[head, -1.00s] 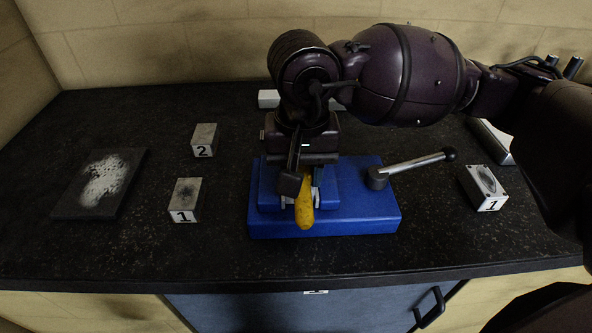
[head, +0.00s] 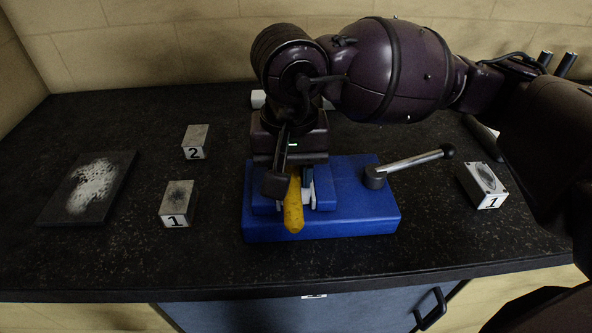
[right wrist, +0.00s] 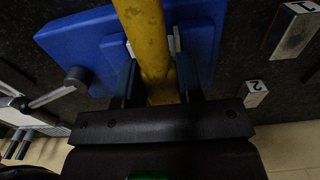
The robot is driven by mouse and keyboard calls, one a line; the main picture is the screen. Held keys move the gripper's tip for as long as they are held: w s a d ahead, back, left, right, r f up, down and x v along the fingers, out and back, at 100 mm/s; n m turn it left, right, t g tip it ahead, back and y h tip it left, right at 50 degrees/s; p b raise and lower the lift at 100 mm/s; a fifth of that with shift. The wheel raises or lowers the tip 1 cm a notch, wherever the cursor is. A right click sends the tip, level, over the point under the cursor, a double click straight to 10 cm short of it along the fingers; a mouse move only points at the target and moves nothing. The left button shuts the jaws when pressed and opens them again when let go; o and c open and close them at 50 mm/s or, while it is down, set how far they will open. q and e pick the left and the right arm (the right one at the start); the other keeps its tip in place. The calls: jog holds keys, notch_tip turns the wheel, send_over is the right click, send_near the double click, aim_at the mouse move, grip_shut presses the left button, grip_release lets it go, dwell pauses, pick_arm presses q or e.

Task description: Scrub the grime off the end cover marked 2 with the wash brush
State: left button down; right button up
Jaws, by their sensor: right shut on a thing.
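My right gripper (head: 290,180) is shut on a yellow handle, taken to be the wash brush (head: 293,207), above the blue fixture (head: 350,228). In the right wrist view the yellow handle (right wrist: 143,40) runs between the two dark fingers; no bristles can be made out. The end cover marked 2 (head: 196,138) is a small grey block at the left, apart from the gripper. Its upper face looks dull grey; grime on it is hard to tell. It also shows in the right wrist view (right wrist: 256,92). My left gripper is not in view.
A block marked 1 (head: 180,197) with a dark smudge stands nearer the front. A dark plate with white patches (head: 93,190) lies far left. A lever (head: 415,163) rises from the fixture. Another block marked 1 (head: 483,183) stands right. Bench between blocks and fixture is clear.

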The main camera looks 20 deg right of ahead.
jog(key=shift+a+f, duration=0.1)
jog(key=shift+a, duration=0.1)
jog(key=shift+d, duration=0.3)
jog(key=shift+s+d+r+b, duration=0.1)
jog(key=shift+s+d+b, duration=0.05)
jog(key=shift+d, duration=0.3)
jog(key=shift+s+d+r+b, duration=0.1)
jog(key=shift+s+d+b, duration=0.05)
jog(key=shift+d, duration=0.3)
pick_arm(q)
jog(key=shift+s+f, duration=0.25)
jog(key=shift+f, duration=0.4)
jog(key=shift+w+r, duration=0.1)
pick_arm(e)
jog(key=shift+r, duration=0.1)
